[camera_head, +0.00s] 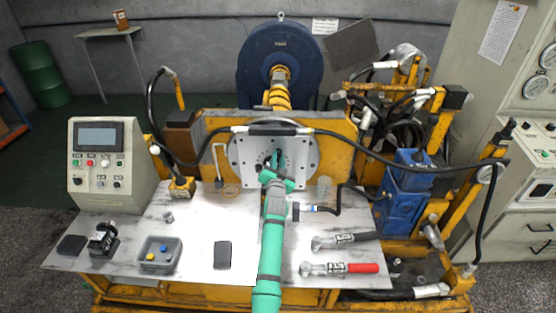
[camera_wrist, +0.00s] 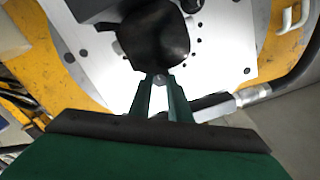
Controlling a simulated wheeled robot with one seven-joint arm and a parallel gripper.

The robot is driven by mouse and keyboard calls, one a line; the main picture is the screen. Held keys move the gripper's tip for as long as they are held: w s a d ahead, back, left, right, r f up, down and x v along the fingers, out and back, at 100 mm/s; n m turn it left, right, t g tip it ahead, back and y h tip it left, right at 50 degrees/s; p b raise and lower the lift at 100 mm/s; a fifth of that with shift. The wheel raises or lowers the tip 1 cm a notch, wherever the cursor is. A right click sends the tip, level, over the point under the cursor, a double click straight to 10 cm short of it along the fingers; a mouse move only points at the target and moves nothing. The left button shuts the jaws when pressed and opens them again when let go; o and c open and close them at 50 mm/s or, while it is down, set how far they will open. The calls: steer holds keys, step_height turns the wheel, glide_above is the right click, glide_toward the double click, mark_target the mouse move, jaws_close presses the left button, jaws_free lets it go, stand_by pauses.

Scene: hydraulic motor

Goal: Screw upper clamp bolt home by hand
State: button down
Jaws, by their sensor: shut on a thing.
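My gripper (camera_wrist: 160,95) is at the motor mounting plate in the wrist view, its two green fingers shut close together on a small bolt head (camera_wrist: 160,79). The bolt is the upper clamp bolt by the task; only its grey end shows between the fingertips. A round dark motor part (camera_wrist: 153,36) lies just beyond the fingertips. The pale mounting plate (camera_wrist: 222,40) with several bolt holes surrounds it. In the head view my gripper (camera_head: 275,160) reaches the middle of the same plate (camera_head: 305,160), and my arm hides part of it. How deep the bolt sits cannot be seen.
A black hose (camera_head: 400,150) arches across the plate's top. Two torque wrenches lie at right on the table, one black-handled (camera_head: 345,240) and one red-handled (camera_head: 340,268). A grey tray (camera_head: 160,254) and control box (camera_head: 105,160) stand at left. Blue valve blocks (camera_head: 405,190) stand right.

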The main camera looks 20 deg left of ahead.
steer(key=shift+d+f, duration=0.1)
steer(key=shift+f, duration=0.05)
steer(key=c, duration=1.6)
jaws_free()
steer(key=shift+c, duration=0.2)
steer(key=v, duration=1.1)
